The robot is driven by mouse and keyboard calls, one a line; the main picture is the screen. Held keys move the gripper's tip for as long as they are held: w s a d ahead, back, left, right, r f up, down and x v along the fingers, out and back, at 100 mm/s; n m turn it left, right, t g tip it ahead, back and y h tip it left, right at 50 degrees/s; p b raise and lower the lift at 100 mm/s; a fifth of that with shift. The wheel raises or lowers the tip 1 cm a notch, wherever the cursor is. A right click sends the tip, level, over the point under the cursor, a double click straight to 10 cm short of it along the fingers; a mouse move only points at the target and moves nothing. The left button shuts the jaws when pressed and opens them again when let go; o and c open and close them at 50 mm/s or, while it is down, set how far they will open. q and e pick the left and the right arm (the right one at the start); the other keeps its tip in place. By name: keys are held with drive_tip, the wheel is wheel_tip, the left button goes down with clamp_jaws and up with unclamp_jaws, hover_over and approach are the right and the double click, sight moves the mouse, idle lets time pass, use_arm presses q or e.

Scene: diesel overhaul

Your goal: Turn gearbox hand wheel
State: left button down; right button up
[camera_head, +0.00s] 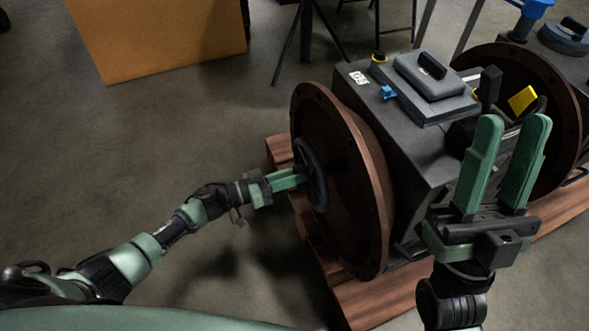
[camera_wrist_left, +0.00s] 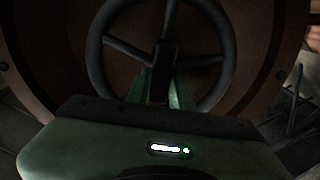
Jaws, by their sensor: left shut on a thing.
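The gearbox hand wheel (camera_head: 311,174) is a dark spoked ring in front of the round brown flange (camera_head: 355,190) of the gearbox (camera_head: 408,130). It also shows in the left wrist view (camera_wrist_left: 226,62), with its rim and several spokes visible. My left gripper (camera_head: 303,176) reaches the wheel from the left, and its green fingers are shut on it near the hub.
The gearbox stands on a reddish wooden pallet (camera_head: 362,300). A grey lidded box (camera_head: 430,75) and a small blue valve (camera_head: 387,92) sit on top. A second brown flange (camera_head: 560,90) is at the right. An orange box (camera_head: 155,35) stands behind. The floor at left is clear.

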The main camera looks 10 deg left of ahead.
use_arm(q)
drive_tip(key=shift+w+a+f+n+p, duration=0.15)
drive_tip(key=shift+n+p, duration=0.85)
drive_tip(key=shift+n, duration=1)
drive_tip(key=shift+w+a+f+n+p, duration=0.15)
drive_tip(key=shift+n+p, duration=0.85)
drive_tip(key=shift+n, duration=1)
use_arm(e)
drive_tip(key=w+f+g+h, duration=0.4)
drive_tip(key=w+f+g, duration=0.7)
drive_tip(key=f, duration=0.4)
drive_tip(key=shift+w+a+f+g, duration=0.15)
drive_tip(key=shift+a+f+g, duration=0.15)
drive_tip(key=shift+a+g, duration=0.2)
use_arm(q)
drive_tip(key=shift+d, duration=0.1)
use_arm(e)
drive_tip(key=shift+d, duration=0.1)
use_arm(q)
drive_tip(key=shift+s, duration=0.1)
drive_tip(key=c, duration=1.2)
unclamp_jaws()
drive_tip(key=shift+c, duration=0.2)
